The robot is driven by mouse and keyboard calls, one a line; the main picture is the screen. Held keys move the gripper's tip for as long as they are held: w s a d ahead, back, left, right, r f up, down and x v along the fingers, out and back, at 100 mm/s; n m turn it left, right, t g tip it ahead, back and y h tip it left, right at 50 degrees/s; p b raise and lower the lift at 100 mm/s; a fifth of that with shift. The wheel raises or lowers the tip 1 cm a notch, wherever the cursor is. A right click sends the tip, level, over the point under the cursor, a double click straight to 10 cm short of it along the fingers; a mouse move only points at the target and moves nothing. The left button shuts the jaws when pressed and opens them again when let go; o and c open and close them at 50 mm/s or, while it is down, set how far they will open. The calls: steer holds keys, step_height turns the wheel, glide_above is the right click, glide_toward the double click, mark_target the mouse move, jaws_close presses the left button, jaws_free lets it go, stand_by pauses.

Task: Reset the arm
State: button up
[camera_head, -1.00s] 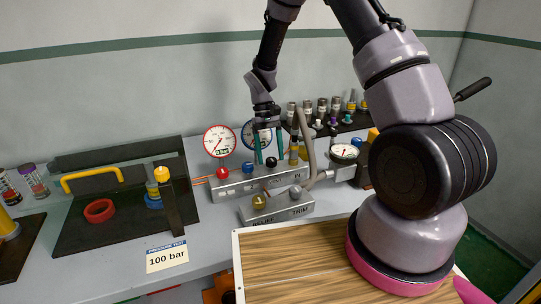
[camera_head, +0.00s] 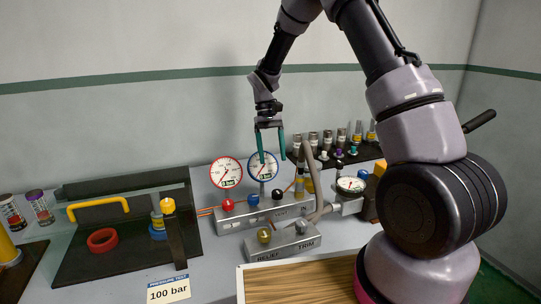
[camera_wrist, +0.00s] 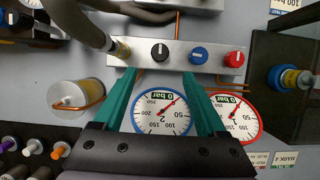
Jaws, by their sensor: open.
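My gripper (camera_head: 270,149) hangs open and empty from my raised arm, with teal fingers pointing down. In the head view its fingertips are in front of the blue-rimmed gauge (camera_head: 263,173), above the grey valve block (camera_head: 240,216). In the wrist view the fingers (camera_wrist: 161,96) stand apart on either side of that gauge (camera_wrist: 163,113). Nothing is between them but the view of the gauge and block. The red-rimmed gauge (camera_head: 226,173) is just to the left in the head view.
The valve block carries red (camera_head: 228,204), blue (camera_head: 253,199) and black knobs. A smaller block marked RELIEF and TRIM (camera_head: 283,245) sits in front. A dark panel with a yellow handle (camera_head: 98,206) is at left, and a rack of fittings (camera_head: 350,153) at back right. A wooden board (camera_head: 300,282) is in front.

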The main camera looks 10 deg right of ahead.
steer(key=s+d+r+m+t+y, duration=0.1)
steer(key=s+d+r+m+t, duration=0.2)
steer(key=r, duration=0.7)
steer(key=s+d+r+t+y, duration=0.15)
steer(key=s+d+r, duration=0.3)
steer(key=r, duration=0.45)
steer(key=s+d+r+m+t, duration=0.1)
steer(key=s+d+r+t, duration=0.1)
steer(key=s, duration=0.5)
steer(key=s+d+r+m+t, duration=0.2)
steer(key=s+r+t, duration=0.3)
steer(key=s, duration=0.3)
steer(key=shift+r, duration=0.35)
steer(key=shift+y, duration=0.25)
